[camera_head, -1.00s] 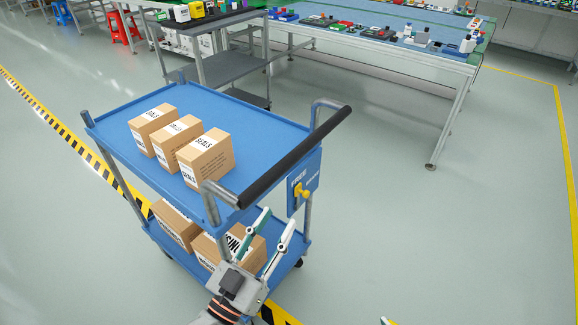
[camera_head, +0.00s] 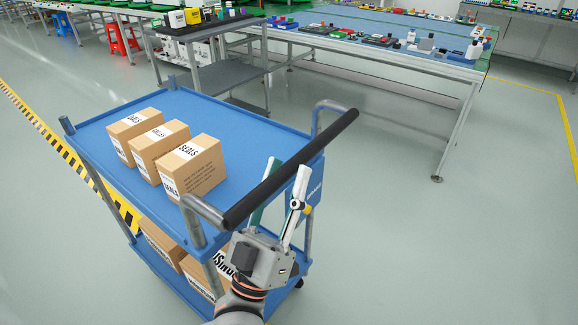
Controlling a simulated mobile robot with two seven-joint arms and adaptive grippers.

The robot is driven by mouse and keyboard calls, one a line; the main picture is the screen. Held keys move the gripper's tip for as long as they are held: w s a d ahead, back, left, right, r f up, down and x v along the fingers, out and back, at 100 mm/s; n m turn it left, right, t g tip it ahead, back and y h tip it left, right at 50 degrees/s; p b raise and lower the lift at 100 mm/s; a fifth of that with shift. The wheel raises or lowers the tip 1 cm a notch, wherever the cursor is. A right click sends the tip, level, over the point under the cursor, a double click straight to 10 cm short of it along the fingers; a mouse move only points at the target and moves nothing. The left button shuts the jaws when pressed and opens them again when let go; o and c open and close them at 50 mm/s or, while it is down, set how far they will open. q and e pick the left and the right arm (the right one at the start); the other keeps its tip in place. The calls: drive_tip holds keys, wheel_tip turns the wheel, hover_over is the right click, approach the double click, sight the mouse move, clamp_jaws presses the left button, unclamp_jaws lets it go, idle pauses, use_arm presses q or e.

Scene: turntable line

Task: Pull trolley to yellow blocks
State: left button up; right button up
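The blue trolley (camera_head: 105,133) stands in front of me, with a black-gripped push handle (camera_head: 325,140) on its right side. My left gripper (camera_head: 288,168) is at the near part of this handle with its two fingers spread. Its tips point up and away from me, close to the grip. One green-edged finger overlaps the bar in the picture; I cannot tell whether either touches it. A brake lever (camera_head: 308,208) is mostly hidden by a finger. My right gripper is out of view.
Several cardboard boxes (camera_head: 192,167) stand on the trolley's top tray, and more (camera_head: 158,240) on its lower shelf. A grey shelf cart (camera_head: 222,75) and a long workbench (camera_head: 470,72) stand behind. Yellow-black floor tape (camera_head: 38,125) runs at left. Floor at right is clear.

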use_arm(q)
drive_tip(key=shift+x, duration=0.95)
drive_tip(key=shift+c, duration=0.3)
clamp_jaws()
drive_tip(key=shift+d, duration=0.15)
